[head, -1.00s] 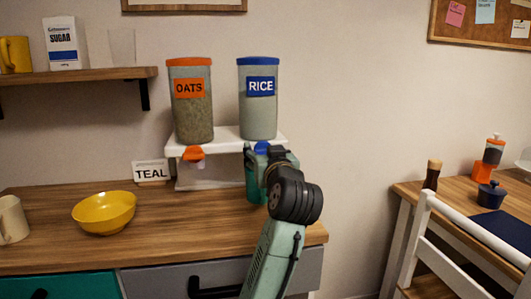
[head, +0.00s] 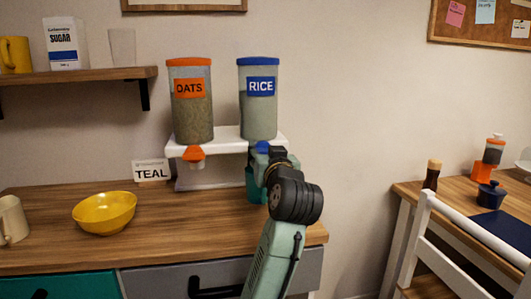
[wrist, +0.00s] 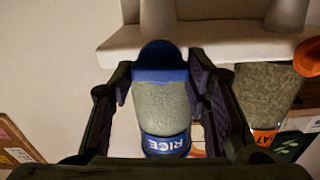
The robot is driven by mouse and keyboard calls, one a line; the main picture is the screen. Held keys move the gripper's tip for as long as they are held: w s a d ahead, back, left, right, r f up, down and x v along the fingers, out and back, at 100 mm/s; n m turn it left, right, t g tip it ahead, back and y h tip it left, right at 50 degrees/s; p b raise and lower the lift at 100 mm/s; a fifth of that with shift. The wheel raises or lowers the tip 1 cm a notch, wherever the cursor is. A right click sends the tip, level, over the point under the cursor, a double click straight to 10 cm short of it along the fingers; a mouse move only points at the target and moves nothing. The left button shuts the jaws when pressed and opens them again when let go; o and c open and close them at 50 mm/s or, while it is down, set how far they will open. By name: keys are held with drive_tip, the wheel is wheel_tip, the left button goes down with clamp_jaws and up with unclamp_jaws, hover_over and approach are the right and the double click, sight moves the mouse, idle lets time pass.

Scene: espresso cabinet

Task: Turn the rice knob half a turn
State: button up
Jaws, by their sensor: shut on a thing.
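The clear rice canister (head: 258,105) has a blue lid and a blue RICE label and stands on a white stand at the right. Its blue knob (head: 263,147) is at the base, partly hidden by my gripper (head: 268,158). In the wrist view the blue knob (wrist: 160,74) lies between the two dark fingers of my gripper (wrist: 155,62), which is shut on it. The RICE label appears upside down there. A teal cup (head: 251,186) stands under the rice spout, mostly hidden by my arm.
The oats canister (head: 192,110) with its orange knob (head: 194,153) stands left of the rice on the white stand (head: 228,135). A TEAL sign (head: 151,171), yellow bowl (head: 104,213) and cream mug (head: 12,220) are on the counter. A white chair (head: 420,225) is at right.

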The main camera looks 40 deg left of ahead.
drive_tip(key=m+p, duration=0.1)
drive_tip(key=m, duration=0.3)
drive_tip(key=shift+m, duration=0.4)
drive_tip(key=m, duration=0.4)
drive_tip(key=shift+w+d+p, duration=0.1)
drive_tip(key=shift+p, duration=0.3)
drive_tip(key=m+p, duration=0.1)
drive_tip(key=m, duration=0.4)
drive_tip(key=shift+f, duration=0.15)
drive_tip(key=shift+f+m, duration=0.1)
drive_tip(key=shift+m, duration=2.1)
drive_tip(key=o, duration=1.2)
drive_tip(key=shift+c, duration=0.2)
